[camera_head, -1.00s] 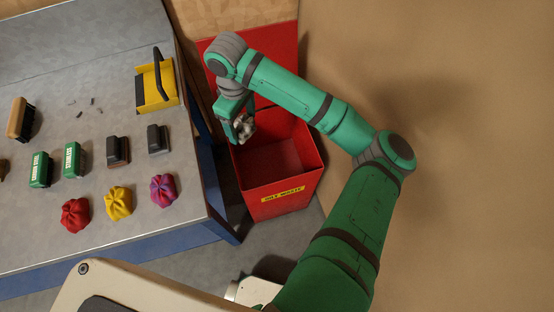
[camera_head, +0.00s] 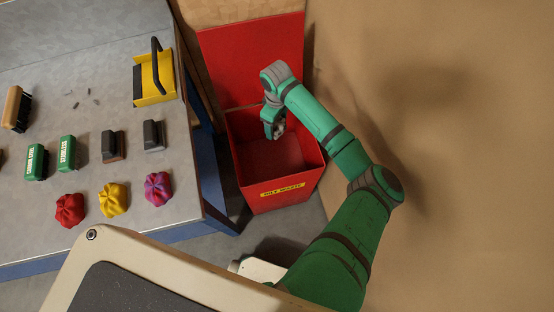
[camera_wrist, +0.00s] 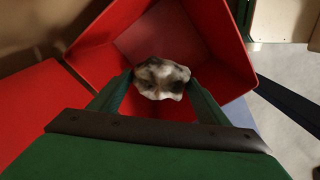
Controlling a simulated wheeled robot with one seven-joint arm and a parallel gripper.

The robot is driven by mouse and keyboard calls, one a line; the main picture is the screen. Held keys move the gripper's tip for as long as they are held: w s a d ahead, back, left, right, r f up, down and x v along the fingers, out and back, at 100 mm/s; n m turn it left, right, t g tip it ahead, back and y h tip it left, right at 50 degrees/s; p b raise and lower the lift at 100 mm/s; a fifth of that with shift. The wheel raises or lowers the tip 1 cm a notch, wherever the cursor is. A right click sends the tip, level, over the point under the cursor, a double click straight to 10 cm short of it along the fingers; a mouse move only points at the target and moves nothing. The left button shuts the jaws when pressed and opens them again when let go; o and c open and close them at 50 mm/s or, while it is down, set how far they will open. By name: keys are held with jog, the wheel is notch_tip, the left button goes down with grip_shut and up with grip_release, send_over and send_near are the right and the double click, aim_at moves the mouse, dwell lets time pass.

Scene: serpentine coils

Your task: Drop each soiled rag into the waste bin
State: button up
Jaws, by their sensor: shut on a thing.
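My gripper (camera_head: 277,130) is over the open mouth of the red waste bin (camera_head: 280,200), which has a yellow label on its front and a raised red lid behind. The gripper is shut on a grey-white, dark-stained rag (camera_wrist: 162,78). In the wrist view the rag sits between both fingers with the red bin walls (camera_wrist: 205,25) around it.
The grey workbench (camera_head: 190,200) stands left of the bin. A tan wall (camera_head: 450,150) is close on the right.

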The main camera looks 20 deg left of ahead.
jog(key=shift+w+f, duration=0.15)
jog(key=shift+f, duration=0.75)
jog(key=shift+s+a+f, duration=0.15)
jog(key=shift+s+f, duration=0.05)
jog(key=shift+f, duration=0.4)
jog(key=shift+d, duration=0.25)
jog(key=o, duration=1)
jog(key=shift+a, duration=0.1)
notch_tip(320, 180, up, 11)
jog(key=shift+f, duration=0.1)
